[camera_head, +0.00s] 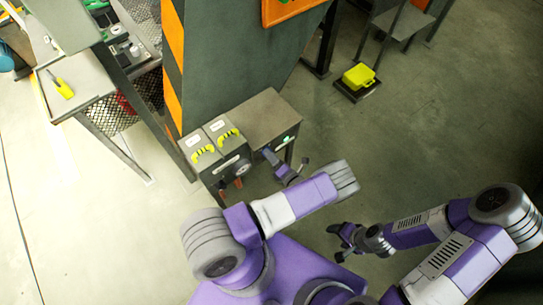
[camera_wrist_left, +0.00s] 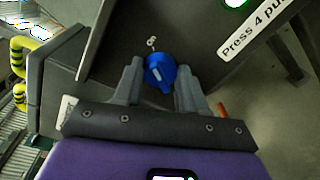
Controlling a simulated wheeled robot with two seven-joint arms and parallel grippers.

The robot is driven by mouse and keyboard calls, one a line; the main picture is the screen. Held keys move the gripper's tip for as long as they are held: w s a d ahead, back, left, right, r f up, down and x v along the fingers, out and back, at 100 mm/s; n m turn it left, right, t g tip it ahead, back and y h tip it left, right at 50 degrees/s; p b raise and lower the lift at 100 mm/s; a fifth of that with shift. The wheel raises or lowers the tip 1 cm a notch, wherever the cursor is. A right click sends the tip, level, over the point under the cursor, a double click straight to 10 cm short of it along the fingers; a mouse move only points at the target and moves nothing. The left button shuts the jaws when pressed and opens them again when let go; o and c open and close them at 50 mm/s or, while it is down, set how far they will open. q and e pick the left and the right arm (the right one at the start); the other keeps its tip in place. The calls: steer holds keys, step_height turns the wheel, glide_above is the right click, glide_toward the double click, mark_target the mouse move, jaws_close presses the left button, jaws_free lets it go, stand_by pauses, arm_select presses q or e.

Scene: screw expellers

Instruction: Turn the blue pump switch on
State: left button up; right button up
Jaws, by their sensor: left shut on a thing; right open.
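The blue pump switch (camera_wrist_left: 158,74) is a round knob with a pale pointer mark, on the dark panel face in the left wrist view. My left gripper (camera_wrist_left: 158,84) has one finger on each side of the knob and is shut on it. In the head view my left gripper (camera_head: 268,154) is at the front of the grey control box (camera_head: 262,118); the knob is not discernible there. My right gripper (camera_head: 342,238) is open and empty over the floor, away from the box.
A box with yellow handles (camera_head: 203,154) adjoins the control box on the left. A green light (camera_head: 287,139) shows on the control box. A green-and-orange pillar (camera_head: 215,70) rises behind. A yellow case (camera_head: 358,76) sits at the back right. Floor on the right is mostly clear.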

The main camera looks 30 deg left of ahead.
arm_select(q)
steer(key=shift+m, duration=0.6)
steer(key=o, duration=1.1)
steer(key=shift+c, duration=0.2)
steer(key=shift+d, duration=0.15)
steer(key=p+v, duration=0.1)
steer(key=v, duration=0.6)
steer(key=shift+d, duration=0.2)
steer(key=shift+s, duration=0.15)
